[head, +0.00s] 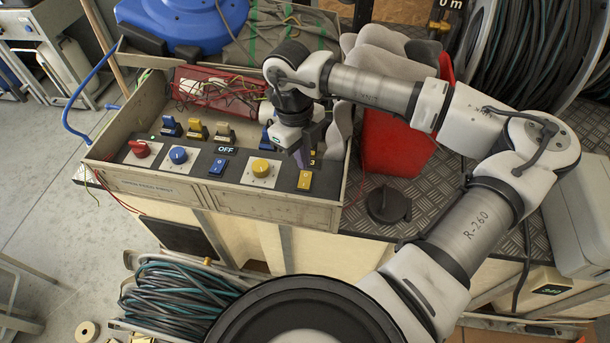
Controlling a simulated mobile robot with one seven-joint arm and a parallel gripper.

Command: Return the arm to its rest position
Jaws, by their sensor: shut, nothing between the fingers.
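My arm reaches in from the lower right and bends over to the control box (200,188) on the workbench. My gripper (302,160) points down over the right part of the box's panel and is shut and empty. It hides part of the panel there, and I cannot tell whether its tips touch anything. The panel carries a red knob (140,149), a blue knob (178,155) and a yellow knob (261,168). A small display (226,149) reads OFF. A yellow rocker switch (305,180) sits just below my gripper in the picture.
A red container (393,142) stands right of the box, below my forearm. A black round lid (388,205) lies on the bench plate. Hose reels (530,45) stand at the upper right. Loose wires (215,88) lie in the box's back. Coiled hose (175,290) is at lower left.

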